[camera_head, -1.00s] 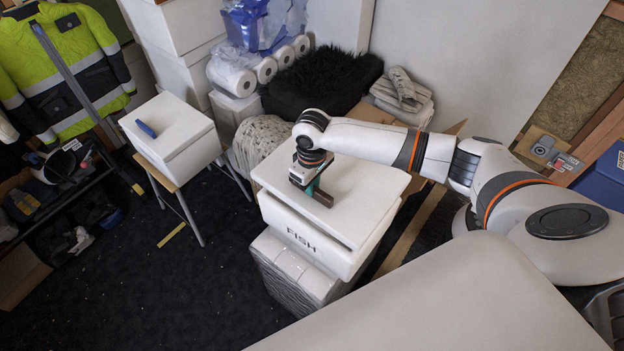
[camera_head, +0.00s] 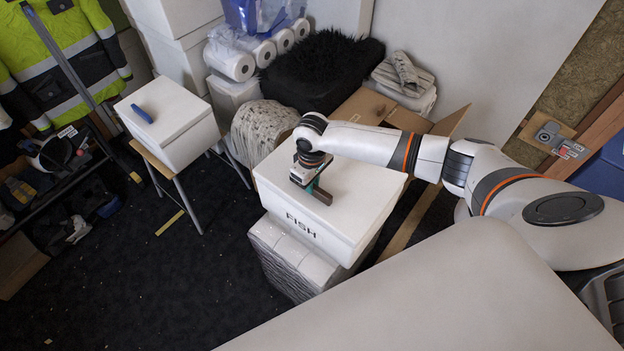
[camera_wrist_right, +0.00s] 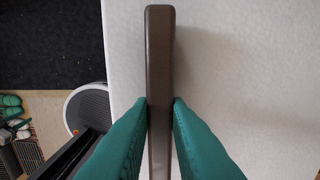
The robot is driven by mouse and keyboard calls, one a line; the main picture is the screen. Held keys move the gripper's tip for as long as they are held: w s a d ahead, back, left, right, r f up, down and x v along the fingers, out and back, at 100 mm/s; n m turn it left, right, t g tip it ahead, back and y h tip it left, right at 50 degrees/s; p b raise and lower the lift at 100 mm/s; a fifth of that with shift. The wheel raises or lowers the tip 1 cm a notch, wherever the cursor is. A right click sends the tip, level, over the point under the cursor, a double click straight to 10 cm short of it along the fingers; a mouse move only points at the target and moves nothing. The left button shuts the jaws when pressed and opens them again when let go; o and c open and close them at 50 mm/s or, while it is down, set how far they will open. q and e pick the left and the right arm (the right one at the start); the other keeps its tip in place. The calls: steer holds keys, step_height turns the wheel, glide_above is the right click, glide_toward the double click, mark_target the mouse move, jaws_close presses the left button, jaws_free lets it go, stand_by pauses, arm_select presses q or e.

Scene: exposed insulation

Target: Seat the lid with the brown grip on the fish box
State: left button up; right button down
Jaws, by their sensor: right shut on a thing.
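The fish box (camera_head: 309,233), white with FISH on its front, stands on a plastic-wrapped stack. The white lid (camera_head: 362,192) lies over its top, and in the head view I see no clear gap between them. My right gripper (camera_head: 318,193) is above the lid, its teal fingers shut on the brown grip (camera_head: 324,198). In the right wrist view the brown grip (camera_wrist_right: 159,60) stands between both fingers, with the white lid (camera_wrist_right: 240,60) behind it. The box's far side is hidden by the lid and my arm. My left gripper is not in view.
A second white box (camera_head: 180,137) with a blue grip (camera_head: 142,114) stands on a small stand at the left. The wrapped stack (camera_head: 290,265) is under the fish box. Open cardboard (camera_head: 366,105) and a black furry heap (camera_head: 322,68) lie behind. Dark floor is free at front left.

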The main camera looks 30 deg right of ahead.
steer(key=shift+f, duration=0.15)
steer(key=c, duration=1.3)
jaws_free()
